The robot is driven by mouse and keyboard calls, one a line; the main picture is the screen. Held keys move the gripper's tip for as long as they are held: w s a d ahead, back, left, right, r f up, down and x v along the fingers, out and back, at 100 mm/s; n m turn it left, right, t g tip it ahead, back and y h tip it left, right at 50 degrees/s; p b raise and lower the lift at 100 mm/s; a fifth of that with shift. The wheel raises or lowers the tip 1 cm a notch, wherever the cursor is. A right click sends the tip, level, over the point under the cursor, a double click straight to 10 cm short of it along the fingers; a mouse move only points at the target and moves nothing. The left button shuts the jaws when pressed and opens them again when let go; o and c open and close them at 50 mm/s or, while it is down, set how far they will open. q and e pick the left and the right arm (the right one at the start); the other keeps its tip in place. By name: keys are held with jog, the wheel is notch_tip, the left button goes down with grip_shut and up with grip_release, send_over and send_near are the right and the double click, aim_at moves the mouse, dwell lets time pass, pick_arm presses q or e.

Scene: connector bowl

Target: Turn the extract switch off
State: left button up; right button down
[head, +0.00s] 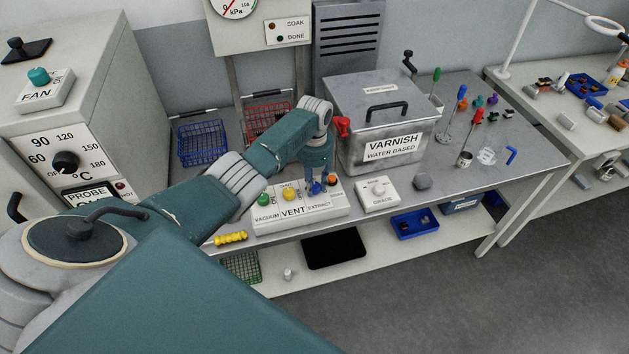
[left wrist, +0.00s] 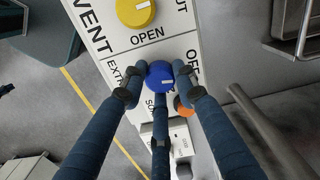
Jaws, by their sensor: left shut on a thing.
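The extract switch is a blue knob (head: 316,188) on the white control box (head: 290,216) marked VACUUM, VENT and EXTRACT. In the left wrist view the blue knob (left wrist: 160,75) has OFF printed to its right, with other lettering below partly hidden by my fingers. A small pale mark shows on the knob; which label it points to I cannot tell. My left gripper (head: 317,172) reaches down over the box. In the left wrist view its dark blue fingers (left wrist: 158,80) are closed around the knob. My right gripper is not in view.
The same box carries a green knob (head: 264,199), a yellow knob (head: 290,194) and an orange knob (head: 332,181) close beside the blue one. The metal varnish tank (head: 365,105) stands behind.

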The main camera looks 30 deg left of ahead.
aim_at(314, 185)
pick_arm(q)
jog(key=shift+w+a+r+n+p, duration=0.1)
jog(key=shift+n+p, duration=0.05)
jog(key=shift+n, duration=0.4)
jog(key=shift+w+r+n+p, duration=0.1)
jog(key=shift+n+p, duration=0.05)
jog(key=shift+n, duration=0.4)
jog(key=o, duration=1.1)
jog(key=shift+o, duration=0.2)
jog(key=shift+s, duration=0.15)
jog(key=shift+f, duration=0.1)
notch_tip(314, 185, up, 12)
